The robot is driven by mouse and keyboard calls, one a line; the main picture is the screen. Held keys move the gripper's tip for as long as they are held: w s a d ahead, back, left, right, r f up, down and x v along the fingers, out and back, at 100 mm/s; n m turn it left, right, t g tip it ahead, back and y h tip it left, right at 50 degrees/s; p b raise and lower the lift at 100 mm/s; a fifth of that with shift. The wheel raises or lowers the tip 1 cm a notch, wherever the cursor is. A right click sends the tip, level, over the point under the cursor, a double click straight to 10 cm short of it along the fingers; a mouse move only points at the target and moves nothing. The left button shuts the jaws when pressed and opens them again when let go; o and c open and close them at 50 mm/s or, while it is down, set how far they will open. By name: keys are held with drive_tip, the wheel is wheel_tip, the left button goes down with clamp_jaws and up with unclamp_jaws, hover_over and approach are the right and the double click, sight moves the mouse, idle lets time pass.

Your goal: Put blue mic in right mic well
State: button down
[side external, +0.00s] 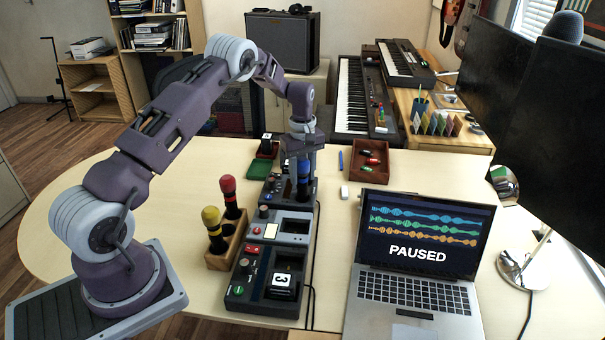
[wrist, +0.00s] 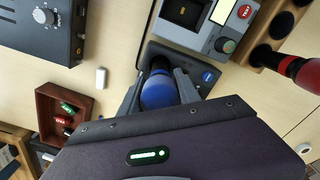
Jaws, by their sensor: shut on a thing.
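The blue mic (side external: 303,180) is upright between the fingers of my gripper (side external: 303,163). In the wrist view, its blue head (wrist: 158,92) shows between the two shut fingers (wrist: 160,88), with its dark handle pointing down toward a dark panel (wrist: 190,66) that carries a blue round mark. The panel is part of the row of consoles. The handle's lower end meets or hovers just over this panel; the well opening is hidden, so I cannot tell whether the mic is inside it.
A wooden rack (side external: 219,262) holds a red mic (side external: 229,196) and a yellow mic (side external: 213,229); it also has empty holes. A console with a screen (side external: 293,226) stands in front. A laptop (side external: 420,250) is at right. A reddish tray (side external: 384,160) holds small capsules. Table between tray and laptop is mostly clear.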

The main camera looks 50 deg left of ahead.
drive_tip(key=shift+f, duration=0.6)
drive_tip(key=c, duration=1.1)
unclamp_jaws()
drive_tip(key=shift+c, duration=0.2)
drive_tip(key=shift+r, duration=5.55)
